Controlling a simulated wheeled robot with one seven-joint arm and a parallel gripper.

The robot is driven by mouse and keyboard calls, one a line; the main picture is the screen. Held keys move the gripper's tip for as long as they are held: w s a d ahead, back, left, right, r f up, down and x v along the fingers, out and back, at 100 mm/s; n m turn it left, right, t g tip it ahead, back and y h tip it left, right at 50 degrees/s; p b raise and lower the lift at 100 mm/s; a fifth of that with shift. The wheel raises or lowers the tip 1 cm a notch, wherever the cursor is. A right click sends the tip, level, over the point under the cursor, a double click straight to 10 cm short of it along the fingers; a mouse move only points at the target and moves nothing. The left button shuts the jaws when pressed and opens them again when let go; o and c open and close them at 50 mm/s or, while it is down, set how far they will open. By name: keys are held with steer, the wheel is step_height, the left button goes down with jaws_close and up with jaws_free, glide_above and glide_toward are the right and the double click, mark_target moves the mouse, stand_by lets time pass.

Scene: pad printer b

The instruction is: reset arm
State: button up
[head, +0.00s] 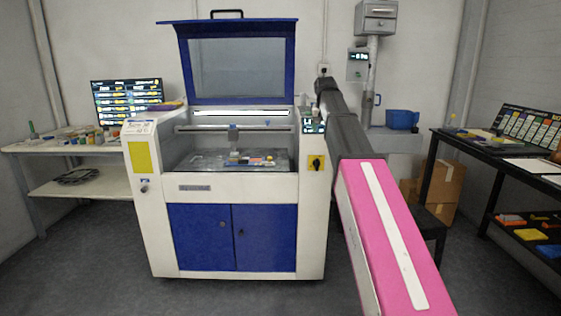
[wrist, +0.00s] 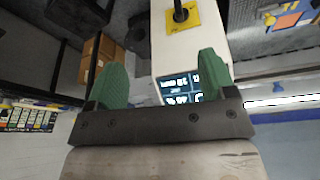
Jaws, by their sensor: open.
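My gripper (wrist: 158,78) shows in the wrist view with its two green fingers spread wide and nothing between them. Behind the fingers is the front corner of the white and blue machine (head: 312,215), with its small lit display (wrist: 180,88) and the yellow-backed rotary switch (wrist: 180,20). The wrist picture appears upside down. In the head view, my pink and dark grey arm reaches forward along the machine's right side. The gripper itself cannot be made out there. I cannot tell how far the fingers are from the machine.
The machine's blue lid (head: 240,68) stands raised, with small coloured parts on its bed (head: 215,165). A cluttered bench (head: 75,148) stands at left, a black table (head: 500,155) at right. Cardboard boxes (head: 446,182) and a blue container (head: 402,119) are behind my arm. The front floor is clear.

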steer(key=s+f+g, duration=0.1)
steer(key=s+f, duration=0.3)
steer(key=f, duration=0.6)
steer(key=s+f+n, duration=0.1)
steer(key=s+f, duration=0.3)
steer(key=f, duration=0.5)
steer(key=s+f+g, duration=0.1)
steer(key=s+f, duration=0.3)
steer(key=f, duration=0.6)
steer(key=s+d+f+n+g+y, duration=0.1)
steer(key=s+f, duration=1.8)
steer(key=shift+s+g, duration=0.3)
steer(key=shift+s, duration=0.05)
